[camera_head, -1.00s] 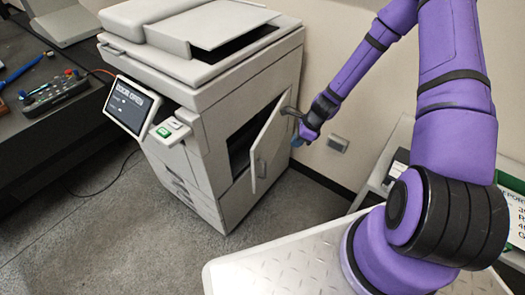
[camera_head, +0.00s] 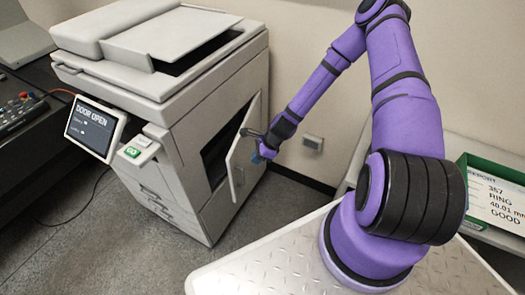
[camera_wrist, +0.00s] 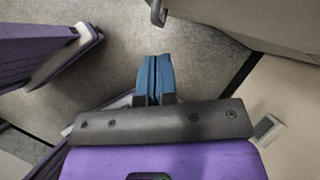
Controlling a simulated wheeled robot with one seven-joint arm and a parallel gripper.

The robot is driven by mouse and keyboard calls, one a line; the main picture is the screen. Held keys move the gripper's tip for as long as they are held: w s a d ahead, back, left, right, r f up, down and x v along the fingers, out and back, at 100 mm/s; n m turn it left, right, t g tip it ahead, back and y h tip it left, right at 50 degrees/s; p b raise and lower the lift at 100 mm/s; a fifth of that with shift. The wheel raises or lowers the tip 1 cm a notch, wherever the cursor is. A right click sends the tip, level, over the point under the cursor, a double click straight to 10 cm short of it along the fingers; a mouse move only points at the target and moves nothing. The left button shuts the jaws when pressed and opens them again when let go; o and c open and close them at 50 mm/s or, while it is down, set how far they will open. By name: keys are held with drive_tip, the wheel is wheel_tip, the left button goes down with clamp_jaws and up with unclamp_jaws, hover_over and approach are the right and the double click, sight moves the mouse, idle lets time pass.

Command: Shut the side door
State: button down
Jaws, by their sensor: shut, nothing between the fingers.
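The side door (camera_head: 243,150) is a pale panel on the right flank of the copier (camera_head: 180,80). It stands ajar, swung out, with a dark opening behind it. A small grey handle (camera_head: 239,176) is on its outer face. The copier's screen (camera_head: 95,128) reads "DOOR OPEN". My gripper (camera_head: 262,156) is just right of the door, by its outer side; I cannot tell whether it touches. In the wrist view its blue fingers (camera_wrist: 155,78) are together and empty, over the floor. A handle-like grey piece (camera_wrist: 158,13) shows above them, apart from the fingertips.
A wall socket plate (camera_head: 313,142) is on the wall behind my arm. A dark desk (camera_head: 40,165) stands left of the copier. A shelf with a green-framed report sign (camera_head: 492,195) is on the right. Grey floor (camera_head: 95,250) is open in front of the copier.

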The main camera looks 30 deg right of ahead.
drive_tip(key=shift+w+a+f, duration=0.25)
drive_tip(key=shift+a+f, duration=0.3)
drive_tip(key=shift+a, duration=0.15)
drive_tip(key=shift+w+a+f, duration=0.3)
drive_tip(key=shift+a+f, duration=0.25)
drive_tip(key=shift+a, duration=0.1)
drive_tip(key=shift+w+a+f, duration=0.25)
drive_tip(key=shift+a+f, duration=0.3)
drive_tip(key=shift+a, duration=0.15)
drive_tip(key=w+a+m+t, duration=0.1)
drive_tip(key=w+a+m, duration=0.1)
drive_tip(key=w+a, duration=0.3)
drive_tip(key=shift+a+h, duration=0.3)
drive_tip(key=shift+a, duration=0.2)
